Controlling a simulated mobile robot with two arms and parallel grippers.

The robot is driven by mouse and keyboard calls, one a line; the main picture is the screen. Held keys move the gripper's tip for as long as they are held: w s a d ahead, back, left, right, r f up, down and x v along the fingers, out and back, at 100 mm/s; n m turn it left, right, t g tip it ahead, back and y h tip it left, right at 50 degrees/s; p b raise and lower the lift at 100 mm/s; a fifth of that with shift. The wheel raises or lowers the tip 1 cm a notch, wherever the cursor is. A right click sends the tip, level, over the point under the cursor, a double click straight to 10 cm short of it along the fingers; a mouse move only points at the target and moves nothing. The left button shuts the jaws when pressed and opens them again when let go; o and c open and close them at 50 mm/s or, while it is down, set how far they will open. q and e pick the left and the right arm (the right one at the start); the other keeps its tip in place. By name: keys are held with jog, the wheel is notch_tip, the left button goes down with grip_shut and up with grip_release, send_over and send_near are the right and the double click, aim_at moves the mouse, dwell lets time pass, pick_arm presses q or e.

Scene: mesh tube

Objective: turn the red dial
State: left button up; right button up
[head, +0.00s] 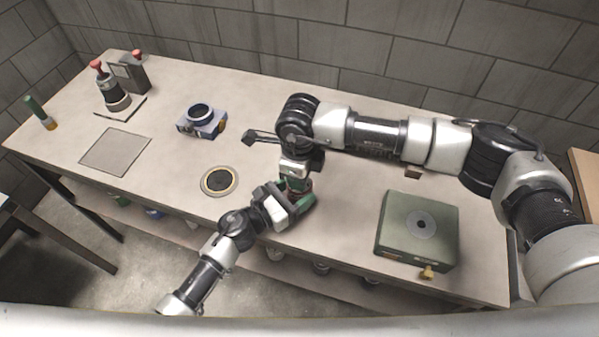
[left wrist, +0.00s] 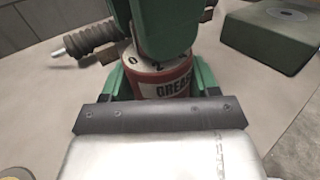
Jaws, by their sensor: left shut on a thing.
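The red dial (left wrist: 166,82) is a short cylinder in the left wrist view. It has a white upper band with numbers and a dark "GREASE" label on its red side. The green fingers of my left gripper (left wrist: 160,76) lie on both sides of it, shut on it. In the head view my left gripper (head: 297,203) is at the front middle of the table, and the dial is mostly hidden there. My right gripper (head: 296,178) points down just above the left one. Its green parts cover the dial's top in the wrist view; whether its jaws are open is unclear.
A ribbed dark handle (left wrist: 88,40) sticks out left of the dial. A green box (head: 400,228) with a round grey plate stands at the right. A blue device (head: 203,122), a black ring disc (head: 219,181) and a grey mat (head: 114,151) lie to the left on the table (head: 350,195).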

pick_arm(q)
jog(key=shift+f, duration=0.1)
dwell(0.3)
pick_arm(e)
jog(key=o, duration=0.9)
jog(key=shift+o, duration=0.2)
notch_tip(320, 180, up, 12)
pick_arm(q)
jog(key=o, duration=1.1)
